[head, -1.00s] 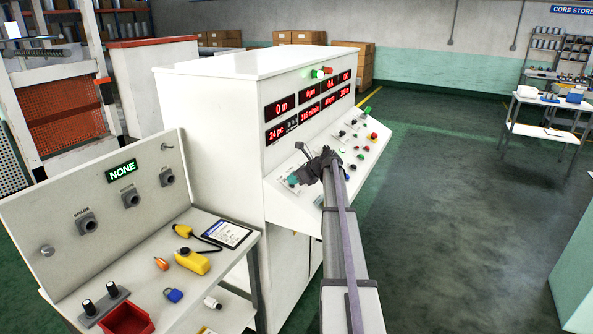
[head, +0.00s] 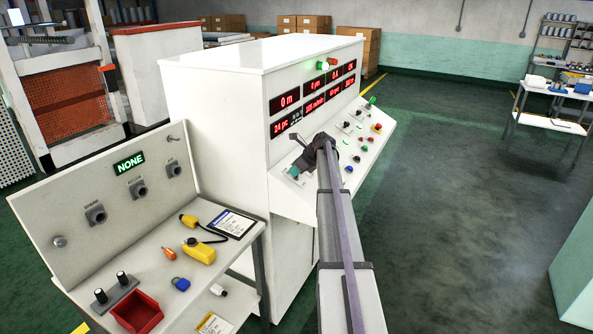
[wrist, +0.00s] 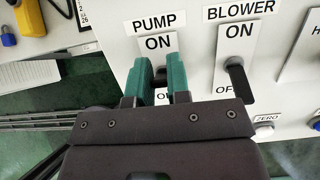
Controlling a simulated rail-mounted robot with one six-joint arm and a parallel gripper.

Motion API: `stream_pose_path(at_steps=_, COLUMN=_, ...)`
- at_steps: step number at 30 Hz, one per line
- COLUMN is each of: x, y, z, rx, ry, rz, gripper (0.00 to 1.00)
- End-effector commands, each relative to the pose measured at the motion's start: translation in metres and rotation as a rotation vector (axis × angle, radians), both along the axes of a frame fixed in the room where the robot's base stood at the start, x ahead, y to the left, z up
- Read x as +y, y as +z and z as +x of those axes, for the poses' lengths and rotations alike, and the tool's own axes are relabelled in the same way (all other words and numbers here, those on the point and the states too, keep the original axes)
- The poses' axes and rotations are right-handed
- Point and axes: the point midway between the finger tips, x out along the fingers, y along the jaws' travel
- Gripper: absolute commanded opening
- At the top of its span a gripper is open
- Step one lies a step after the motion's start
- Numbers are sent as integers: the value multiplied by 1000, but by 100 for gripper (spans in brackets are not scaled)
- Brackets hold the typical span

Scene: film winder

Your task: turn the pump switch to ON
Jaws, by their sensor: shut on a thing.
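The pump switch (wrist: 160,73) is a dark lever on a white plate marked PUMP and ON. It sits between the two green fingers of my gripper (wrist: 161,82) in the wrist view. The fingers are shut on it, one on each side, and hide most of it; I cannot tell its exact angle. The lower part of its plate is hidden behind the gripper. In the head view my gripper (head: 297,169) is at the near left end of the sloping control panel (head: 282,202), and the switch cannot be made out there.
The blower switch (wrist: 239,85) stands close to the right, its dark lever hanging towards OFF. A ZERO button (wrist: 265,131) is below it. More buttons and red displays (head: 313,108) lie along the cabinet. A side bench (head: 150,262) with small tools stands to the left.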

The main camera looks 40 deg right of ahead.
Motion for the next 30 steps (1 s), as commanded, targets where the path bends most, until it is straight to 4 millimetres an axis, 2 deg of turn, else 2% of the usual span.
stream_pose_path(at_steps=1, x=0, y=0, z=1, rx=-1, ry=0, rz=0, gripper=20)
stream_pose_path(at_steps=8, x=0, y=0, z=0, rx=-1, ry=0, rz=0, gripper=42)
stream_pose_path(at_steps=17, x=-1, y=4, z=-2, rx=-1, ry=0, rz=0, gripper=43)
stream_pose_path(at_steps=23, x=-8, y=36, z=-20, rx=-1, ry=-1, rz=1, gripper=43)
stream_pose_path(at_steps=27, x=-18, y=67, z=-40, rx=-2, ry=-1, rz=1, gripper=43)
stream_pose_path(at_steps=30, x=-24, y=82, z=-53, rx=-2, ry=-2, rz=1, gripper=43)
